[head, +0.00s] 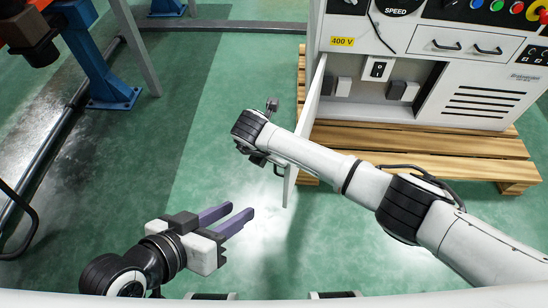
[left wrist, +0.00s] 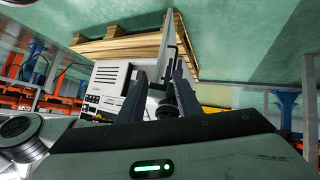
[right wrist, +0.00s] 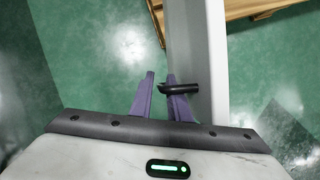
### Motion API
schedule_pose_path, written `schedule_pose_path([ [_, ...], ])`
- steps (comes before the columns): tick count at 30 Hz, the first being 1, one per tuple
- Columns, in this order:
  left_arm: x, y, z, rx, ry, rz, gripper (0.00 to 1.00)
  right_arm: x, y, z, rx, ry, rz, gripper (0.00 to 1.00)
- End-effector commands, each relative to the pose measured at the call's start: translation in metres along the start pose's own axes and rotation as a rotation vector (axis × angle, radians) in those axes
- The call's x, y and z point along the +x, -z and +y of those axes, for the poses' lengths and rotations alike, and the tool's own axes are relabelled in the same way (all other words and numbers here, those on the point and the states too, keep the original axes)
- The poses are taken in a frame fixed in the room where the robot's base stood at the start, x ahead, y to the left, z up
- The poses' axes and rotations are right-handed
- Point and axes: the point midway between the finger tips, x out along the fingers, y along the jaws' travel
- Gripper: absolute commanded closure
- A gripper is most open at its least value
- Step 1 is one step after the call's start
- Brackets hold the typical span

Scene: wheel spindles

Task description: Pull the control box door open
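The control box (head: 465,95) is a white cabinet. Its door (head: 311,108) stands swung open at the left, seen nearly edge-on, with the interior showing. In the right wrist view the door (right wrist: 197,50) is a pale upright strip with a black handle (right wrist: 182,88). My right gripper (right wrist: 160,78) is at the handle, its purple fingers apart; the handle's end reaches across the right finger toward the gap. In the head view its fingers are largely hidden behind my wrist. My left gripper (head: 240,210) is open and empty, low and left of the door, away from it.
The cabinet stands on a wooden pallet (head: 430,165). Inside it are a switch (head: 378,69) and several small blocks. A blue post (head: 105,60) and a dark floor rail (head: 45,150) are at the left. The green floor around the door's free edge is clear.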

Motion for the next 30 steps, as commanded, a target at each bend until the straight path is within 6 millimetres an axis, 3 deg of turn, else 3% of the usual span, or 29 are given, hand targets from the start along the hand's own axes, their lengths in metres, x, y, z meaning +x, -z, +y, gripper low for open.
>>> schedule_pose_path([
  [7,-0.002,0.002,0.0,0.002,0.004,-0.003,0.69,-0.007,-0.002,0.001,0.0,-0.005,-0.003,0.85],
  [11,-0.006,0.003,-0.002,0.014,0.022,-0.024,0.69,-0.028,-0.003,0.002,-0.001,-0.006,-0.002,0.85],
  [21,0.0,-0.026,-0.024,0.039,0.096,-0.151,0.69,-0.089,-0.002,0.001,-0.001,-0.002,-0.001,0.85],
  [30,0.001,-0.034,-0.03,0.049,0.112,-0.176,0.69,-0.103,0.0,0.0,0.001,0.0,0.0,0.85],
])
